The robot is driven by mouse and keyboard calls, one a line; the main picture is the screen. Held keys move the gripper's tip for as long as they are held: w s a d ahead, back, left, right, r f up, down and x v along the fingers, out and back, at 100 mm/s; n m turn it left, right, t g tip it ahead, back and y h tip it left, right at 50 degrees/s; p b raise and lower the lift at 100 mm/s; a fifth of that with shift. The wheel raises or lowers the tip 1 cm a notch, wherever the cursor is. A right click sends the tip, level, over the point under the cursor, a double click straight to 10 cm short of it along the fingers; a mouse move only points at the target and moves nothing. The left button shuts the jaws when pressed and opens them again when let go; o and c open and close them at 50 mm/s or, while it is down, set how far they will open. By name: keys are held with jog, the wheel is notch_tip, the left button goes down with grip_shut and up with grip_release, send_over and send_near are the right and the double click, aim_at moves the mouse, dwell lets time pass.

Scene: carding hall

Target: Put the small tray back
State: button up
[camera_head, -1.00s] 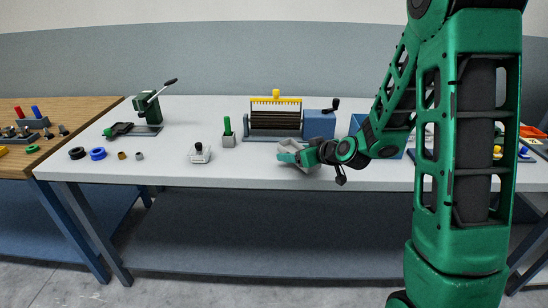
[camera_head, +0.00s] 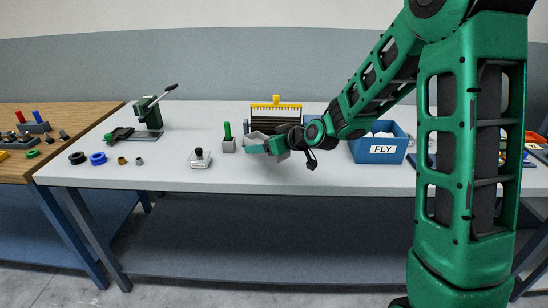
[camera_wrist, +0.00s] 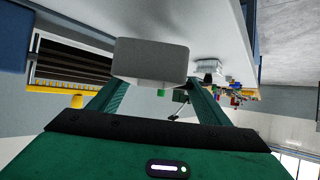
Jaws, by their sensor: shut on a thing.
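The small tray (camera_head: 256,138) is light grey and is held just above the white bench, in front of the carding device with the yellow-topped roller. My gripper (camera_head: 267,146) is shut on it from the right. In the wrist view the tray (camera_wrist: 150,62) fills the space between the two green fingers of my gripper (camera_wrist: 155,88). Its inside is hidden in the wrist view. I cannot tell whether its underside touches the bench.
A grey block with a green peg (camera_head: 228,144) stands close left of the tray. The carding device (camera_head: 275,114) is behind. A blue FLY bin (camera_head: 380,148) stands right. A small grey-white device (camera_head: 200,158), rings (camera_head: 97,158) and a green press (camera_head: 148,115) are left. The front bench strip is clear.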

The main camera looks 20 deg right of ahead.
aim_at(272, 163)
jog(key=w+d+f, duration=0.1)
jog(key=d, duration=0.1)
jog(key=w+d+f, duration=0.1)
jog(key=w+f, duration=0.1)
jog(key=shift+d, duration=0.35)
jog(key=shift+f, duration=1.9)
jog(key=shift+f, duration=0.1)
jog(key=o, duration=1.1)
jog(key=shift+o, duration=0.2)
